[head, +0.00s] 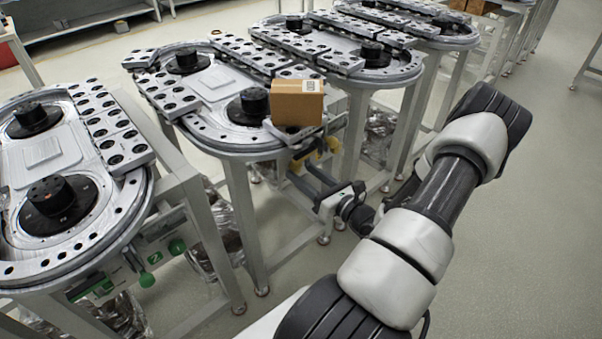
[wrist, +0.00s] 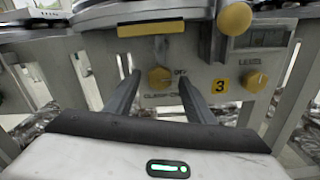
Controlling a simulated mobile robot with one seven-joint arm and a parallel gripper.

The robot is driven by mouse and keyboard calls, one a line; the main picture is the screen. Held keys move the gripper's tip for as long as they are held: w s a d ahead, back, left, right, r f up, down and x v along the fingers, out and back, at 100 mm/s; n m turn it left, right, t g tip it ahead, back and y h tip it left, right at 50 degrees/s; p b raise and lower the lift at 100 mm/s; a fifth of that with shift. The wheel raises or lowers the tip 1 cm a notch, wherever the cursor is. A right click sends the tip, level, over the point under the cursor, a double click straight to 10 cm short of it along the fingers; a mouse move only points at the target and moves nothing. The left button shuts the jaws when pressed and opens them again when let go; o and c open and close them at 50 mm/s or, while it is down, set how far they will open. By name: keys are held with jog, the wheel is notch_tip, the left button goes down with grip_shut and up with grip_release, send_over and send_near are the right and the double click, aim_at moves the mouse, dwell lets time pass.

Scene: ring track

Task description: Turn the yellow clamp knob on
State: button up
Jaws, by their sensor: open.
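The yellow clamp knob (wrist: 160,78) is on the grey front panel in the wrist view. Part of a label reading "CLAMP" is below it and "OFF" is to its right. My gripper (wrist: 159,80) is open, with one finger on each side of the knob in the picture. I cannot tell whether the fingertips touch it or stop short of the panel. In the head view my gripper (head: 310,178) points at the front of the middle ring track, below a cardboard box. Small yellow parts show there, but I cannot make out which is the clamp knob.
A second yellow knob (wrist: 256,82), labelled "LEVEL", and a yellow "3" plate (wrist: 220,86) are to the right. The cardboard box (head: 297,102) stands on the track's near end. Open floor lies right.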

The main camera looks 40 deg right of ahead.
jog(key=shift+w+a, duration=0.1)
jog(key=shift+w, duration=0.75)
jog(key=c, duration=1.1)
jog(key=shift+o, duration=0.2)
